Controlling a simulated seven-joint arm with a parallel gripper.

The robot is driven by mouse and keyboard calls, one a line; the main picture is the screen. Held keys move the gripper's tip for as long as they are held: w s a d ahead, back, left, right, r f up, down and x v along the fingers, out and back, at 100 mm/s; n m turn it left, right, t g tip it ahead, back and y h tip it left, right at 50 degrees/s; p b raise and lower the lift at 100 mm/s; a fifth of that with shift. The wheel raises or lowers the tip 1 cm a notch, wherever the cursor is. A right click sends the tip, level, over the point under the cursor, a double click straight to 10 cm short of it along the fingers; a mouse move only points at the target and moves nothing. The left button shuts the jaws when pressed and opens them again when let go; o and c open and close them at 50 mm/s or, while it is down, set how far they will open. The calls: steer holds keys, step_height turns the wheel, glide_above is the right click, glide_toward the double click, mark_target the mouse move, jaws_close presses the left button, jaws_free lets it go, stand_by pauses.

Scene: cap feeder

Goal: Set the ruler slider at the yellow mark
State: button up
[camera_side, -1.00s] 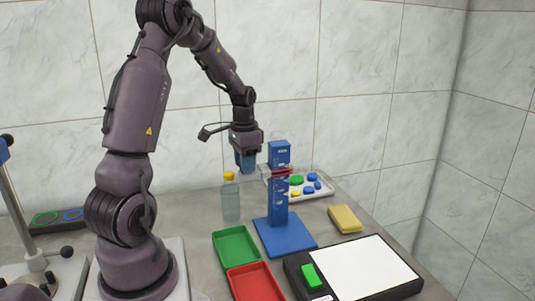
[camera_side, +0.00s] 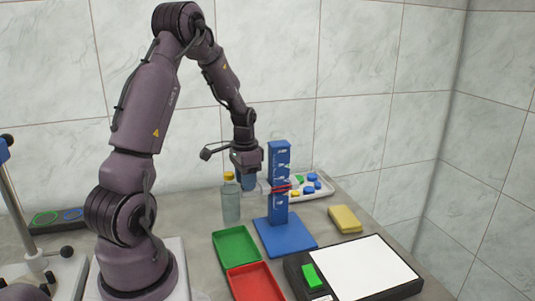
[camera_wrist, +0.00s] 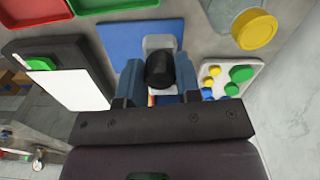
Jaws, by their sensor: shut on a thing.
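The blue ruler column (camera_side: 279,160) stands upright on its flat blue base (camera_side: 285,236) in the side view. The slider (camera_side: 281,188), a pale piece with red lines, sits around the column at about mid-height. My gripper (camera_side: 250,182) is just left of the column, level with the slider. In the wrist view my gripper's fingers (camera_wrist: 159,82) are shut on the slider's black knob (camera_wrist: 159,70), with the slider's grey plate (camera_wrist: 160,42) behind it. The yellow mark cannot be made out clearly on the column.
A bottle with a yellow cap (camera_side: 230,198) stands close left of the column. A white tray of coloured caps (camera_side: 321,184) is behind it. Green (camera_side: 236,246) and red (camera_side: 256,280) trays lie in front, a yellow block (camera_side: 345,219) to the right.

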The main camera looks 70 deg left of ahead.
steer(key=shift+f, duration=1.1)
steer(key=o, duration=0.7)
steer(key=shift+r, duration=4)
